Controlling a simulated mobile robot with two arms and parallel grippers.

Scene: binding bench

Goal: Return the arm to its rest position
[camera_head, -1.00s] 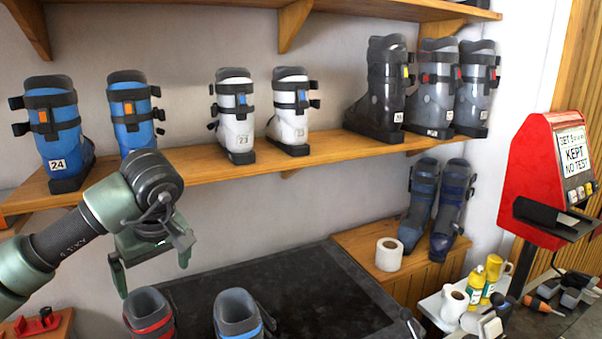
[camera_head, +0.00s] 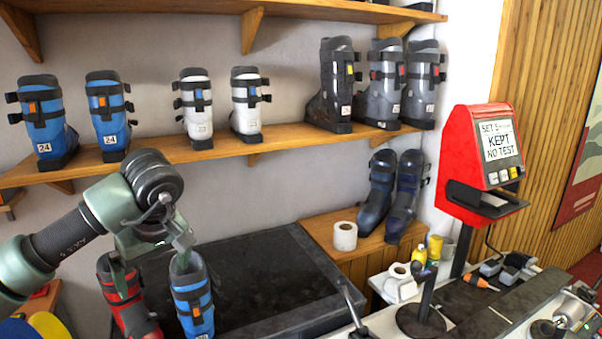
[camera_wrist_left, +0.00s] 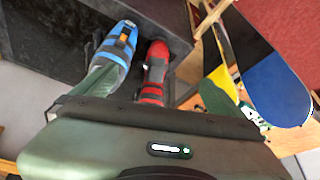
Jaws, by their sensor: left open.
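My left gripper (camera_head: 150,250) is open, with nothing seen between its fingers. It hangs in front of the wall, above a red and dark boot (camera_head: 124,300) and a blue and dark boot (camera_head: 192,300); its fingers overlap their tops in the picture. In the left wrist view, the blue boot (camera_wrist_left: 118,48) and red boot (camera_wrist_left: 153,72) show beyond the gripper's fingers (camera_wrist_left: 155,92). I cannot tell whether the fingers touch the boots. My right gripper is not in view.
A wooden shelf (camera_head: 200,154) with blue, white and grey boots runs along the wall. A black mat (camera_head: 270,275) lies behind the boots. A red machine (camera_head: 475,160) and a cluttered bench (camera_head: 385,322) are at the right. Yellow and blue boards (camera_wrist_left: 270,85) show in the wrist view.

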